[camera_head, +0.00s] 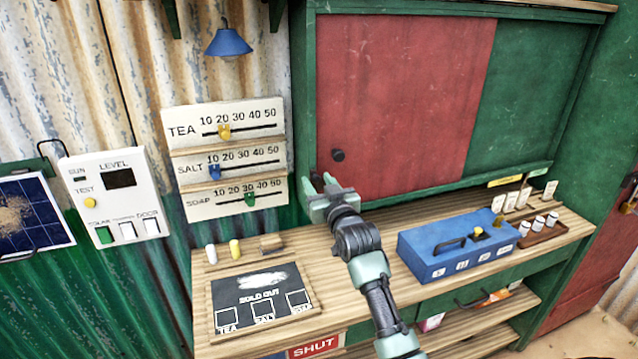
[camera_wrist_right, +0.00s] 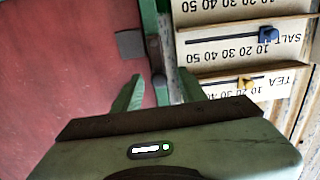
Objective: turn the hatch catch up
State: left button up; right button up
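The hatch catch shows in the right wrist view as a dark narrow bar (camera_wrist_right: 154,65) lying lengthwise along the green frame. A grey square plate (camera_wrist_right: 130,43) on the red panel is beside it. My right gripper (camera_head: 322,181) is at the frame's lower left and hides the catch in the head view. In the wrist view its fingers (camera_wrist_right: 160,92) are apart, one on each side of the catch's near end; contact cannot be told. My left gripper is out of view.
Scale boards (camera_head: 225,130) with coloured sliders hang close left of my right gripper. Below are the wooden counter (camera_head: 350,300), a sold-out board (camera_head: 258,297), a blue box (camera_head: 455,248) and a small tray (camera_head: 545,232). A switch panel (camera_head: 115,195) is further left.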

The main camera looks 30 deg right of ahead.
jog(key=shift+s+a+f, duration=0.1)
jog(key=shift+s+a, duration=0.05)
jog(key=shift+s, duration=0.35)
jog(key=b+v, duration=0.2)
jog(key=v, duration=0.4)
jog(key=shift+s, duration=0.4)
